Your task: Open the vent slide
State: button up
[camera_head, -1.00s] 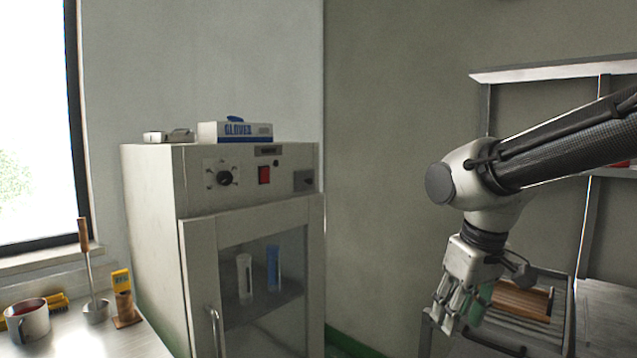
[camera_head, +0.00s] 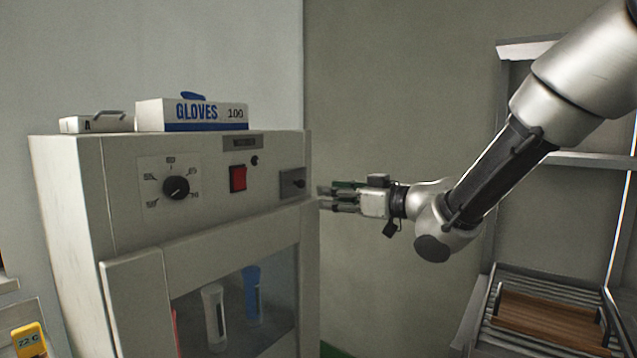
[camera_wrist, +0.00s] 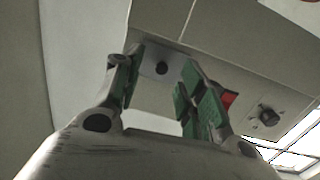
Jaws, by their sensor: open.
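The vent slide (camera_head: 293,183) is a small dark grey plate at the right end of the front panel of a cream cabinet (camera_head: 75,200). My gripper (camera_head: 322,197) is open and empty, pointing left, just right of the slide in the head view.
The panel also holds a red switch (camera_head: 238,178) and a black dial (camera_head: 176,188). A glove box (camera_head: 190,115) and a small white box (camera_head: 96,123) sit on top. A rack with a wooden board (camera_head: 545,322) stands at lower right. Below is a glass door.

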aim_at(303, 183)
jog(key=shift+y, duration=0.4)
jog(key=x, duration=0.2)
jog(key=r+x, duration=0.1)
jog(key=x, duration=0.4)
jog(key=shift+a+r, duration=0.35)
jog(key=shift+a, duration=0.15)
grip_shut()
jog(key=shift+r, duration=0.1)
